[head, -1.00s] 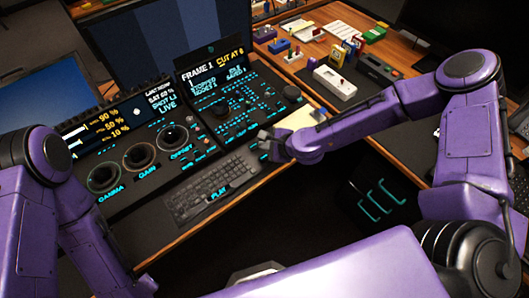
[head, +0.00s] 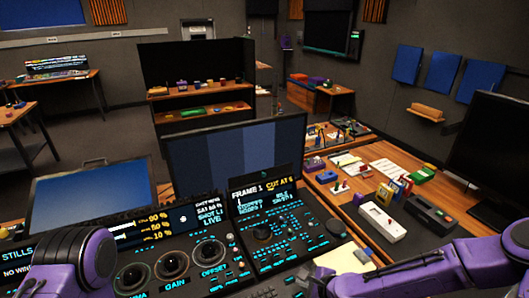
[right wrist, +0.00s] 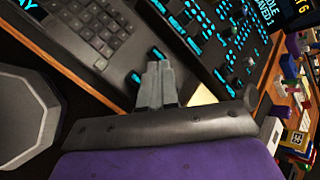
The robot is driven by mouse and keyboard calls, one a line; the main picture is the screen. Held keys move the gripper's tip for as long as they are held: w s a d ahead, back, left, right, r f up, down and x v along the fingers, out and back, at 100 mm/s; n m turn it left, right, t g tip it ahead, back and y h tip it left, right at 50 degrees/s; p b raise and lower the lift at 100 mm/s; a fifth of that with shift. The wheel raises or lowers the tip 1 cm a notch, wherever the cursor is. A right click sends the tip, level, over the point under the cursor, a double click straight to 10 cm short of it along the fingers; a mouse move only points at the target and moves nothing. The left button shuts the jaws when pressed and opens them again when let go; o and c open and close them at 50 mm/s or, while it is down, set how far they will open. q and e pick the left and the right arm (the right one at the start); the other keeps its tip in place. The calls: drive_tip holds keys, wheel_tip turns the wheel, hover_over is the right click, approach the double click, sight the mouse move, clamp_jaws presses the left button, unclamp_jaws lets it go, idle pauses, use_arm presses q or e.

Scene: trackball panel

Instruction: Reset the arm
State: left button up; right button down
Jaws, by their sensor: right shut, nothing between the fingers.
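The trackball panel (head: 140,232) stands in front of me in the head view, with three round trackballs labelled Gamma, Gain and Offset; the Gain ball (head: 172,264) is in the middle. Its small screen (head: 262,196) reads "FRAME 1", "CUT AT 6" and "STOPPED". My right gripper (head: 318,283) is at the bottom of the head view, largely cut off. In the right wrist view its fingers (right wrist: 158,84) are together and empty, over the panel's front edge beside the keyboard (right wrist: 95,28). My left arm shows at the lower left, but its gripper is out of view.
A large monitor (head: 238,150) stands behind the panel. A wooden side table at the right holds a white device (head: 383,222), a dark device (head: 431,214) and several small coloured items. A yellowish pad (head: 345,260) lies by my right forearm. Shelves and desks stand farther back.

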drive_tip(key=s+d+f+n+g+h+b, duration=0.1)
drive_tip(key=s+d+f+n, duration=0.3)
drive_tip(key=s, duration=0.5)
drive_tip(key=s+d+f+n+g+h+b, duration=0.2)
drive_tip(key=s+d+f+n+h+b, duration=0.2)
drive_tip(key=s+f, duration=0.4)
drive_tip(key=s+d+f+n+g+h+b, duration=0.1)
drive_tip(key=s+d+f+n, duration=0.4)
drive_tip(key=s, duration=0.6)
drive_tip(key=shift+s+d+f+n+g+h+b, duration=0.3)
drive_tip(key=shift+d+f+n+h+b, duration=0.15)
drive_tip(key=shift+d+h+b, duration=0.6)
drive_tip(key=shift+d, duration=0.1)
